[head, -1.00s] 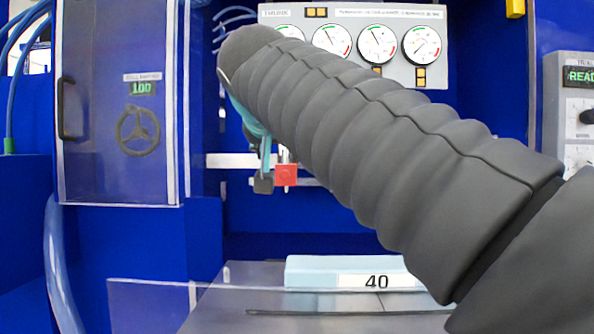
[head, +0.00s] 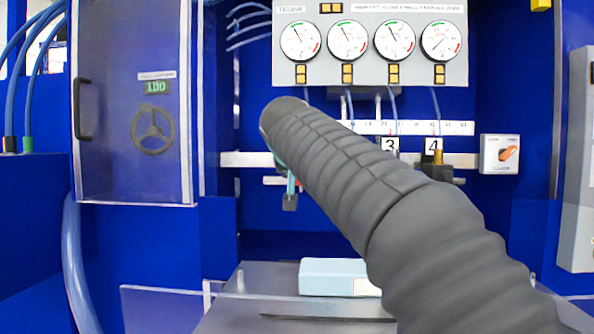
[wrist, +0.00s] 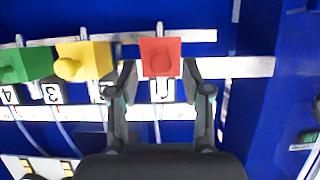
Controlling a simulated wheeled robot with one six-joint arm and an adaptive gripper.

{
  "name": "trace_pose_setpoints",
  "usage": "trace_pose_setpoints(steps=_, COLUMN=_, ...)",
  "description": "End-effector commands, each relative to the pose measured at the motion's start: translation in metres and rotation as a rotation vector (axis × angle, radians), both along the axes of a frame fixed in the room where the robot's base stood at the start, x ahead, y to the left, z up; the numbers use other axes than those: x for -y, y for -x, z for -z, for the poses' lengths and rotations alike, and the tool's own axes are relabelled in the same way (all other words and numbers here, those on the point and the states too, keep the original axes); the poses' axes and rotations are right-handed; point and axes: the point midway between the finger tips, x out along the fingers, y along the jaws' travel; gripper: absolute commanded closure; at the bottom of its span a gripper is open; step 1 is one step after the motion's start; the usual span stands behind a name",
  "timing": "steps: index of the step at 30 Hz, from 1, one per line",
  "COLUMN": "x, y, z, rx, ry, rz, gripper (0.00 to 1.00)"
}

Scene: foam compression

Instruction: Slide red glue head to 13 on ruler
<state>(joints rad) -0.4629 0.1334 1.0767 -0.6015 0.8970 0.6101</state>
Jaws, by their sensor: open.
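In the wrist view the red glue head (wrist: 160,57) sits on a rail between the two fingertips of my gripper (wrist: 159,78). The fingers are open, one on each side, with small gaps visible. A yellow head (wrist: 84,61) and a green head (wrist: 26,64) stand to its left. The white ruler strip (wrist: 60,112) runs across below them; its numbers are too small to read. In the head view the ruler (head: 452,128) shows at right. My arm hides the red head there, and only part of my gripper (head: 290,196) shows.
A gauge panel (head: 372,42) hangs above the ruler. Labels 3 (head: 390,145) and 4 (head: 433,145) mark the stations. A pale blue foam block (head: 328,277) lies on the bench below. A cabinet door (head: 130,100) stands at left, and a switch box (head: 499,154) is at right.

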Motion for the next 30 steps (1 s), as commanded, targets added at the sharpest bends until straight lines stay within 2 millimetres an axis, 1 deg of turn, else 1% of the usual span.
trace_pose_setpoints(steps=1, x=0.0001, y=-0.0038, z=0.0012, rx=0.000, ry=0.000, rz=0.000, gripper=0.51)
trace_pose_setpoints(steps=5, x=-0.0004, y=-0.0088, z=0.0035, rx=0.000, ry=0.000, rz=-0.001, gripper=0.51)
trace_pose_setpoints(steps=13, x=-0.0010, y=-0.0096, z=0.0043, rx=0.000, ry=0.000, rz=-0.002, gripper=0.51)
trace_pose_setpoints(steps=14, x=-0.0010, y=-0.0096, z=0.0043, rx=0.000, ry=0.000, rz=-0.002, gripper=0.56)
trace_pose_setpoints(steps=15, x=-0.0010, y=-0.0095, z=0.0043, rx=0.000, ry=0.000, rz=-0.002, gripper=0.66)
trace_pose_setpoints(steps=17, x=-0.0010, y=-0.0094, z=0.0042, rx=0.000, ry=0.000, rz=-0.002, gripper=0.81)
trace_pose_setpoints(steps=18, x=-0.0010, y=-0.0094, z=0.0042, rx=0.000, ry=0.000, rz=-0.002, gripper=0.91)
trace_pose_setpoints(steps=19, x=-0.0010, y=-0.0094, z=0.0042, rx=0.000, ry=0.000, rz=-0.002, gripper=0.99)
trace_pose_setpoints(steps=20, x=-0.0010, y=-0.0094, z=0.0042, rx=0.000, ry=0.000, rz=-0.002, gripper=1.00)
trace_pose_setpoints(steps=26, x=-0.0015, y=-0.0090, z=0.0043, rx=0.000, ry=-0.001, rz=-0.004, gripper=1.00)
trace_pose_setpoints(steps=30, x=-0.0082, y=-0.0037, z=0.0046, rx=0.000, ry=-0.001, rz=-0.029, gripper=1.00)
